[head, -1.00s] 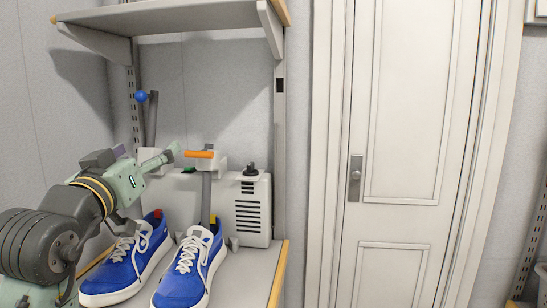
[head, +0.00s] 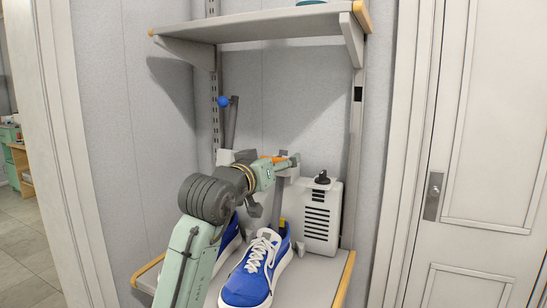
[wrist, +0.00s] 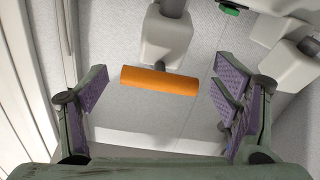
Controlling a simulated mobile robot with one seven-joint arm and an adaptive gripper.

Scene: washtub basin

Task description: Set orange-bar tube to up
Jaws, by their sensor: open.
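The orange bar (head: 268,158) shows in part behind my gripper in the head view. Its dark grey tube (head: 277,205) hangs down from a white block toward the shoes. In the wrist view the orange bar (wrist: 158,81) lies crosswise in front of a white block (wrist: 168,38), on a short stem. My gripper (wrist: 161,76) is open, with one purple-padded finger beyond each end of the bar. Neither finger visibly touches it. In the head view my gripper (head: 291,161) is at the bar's height and hides part of the block.
Blue shoes (head: 257,272) stand on the lower shelf below my arm. A white vented box (head: 322,215) with a black knob is to the right. A blue-ball tube (head: 233,120) points up at the left. An upper shelf (head: 270,25) overhangs. A green button (wrist: 229,8) shows in the wrist view.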

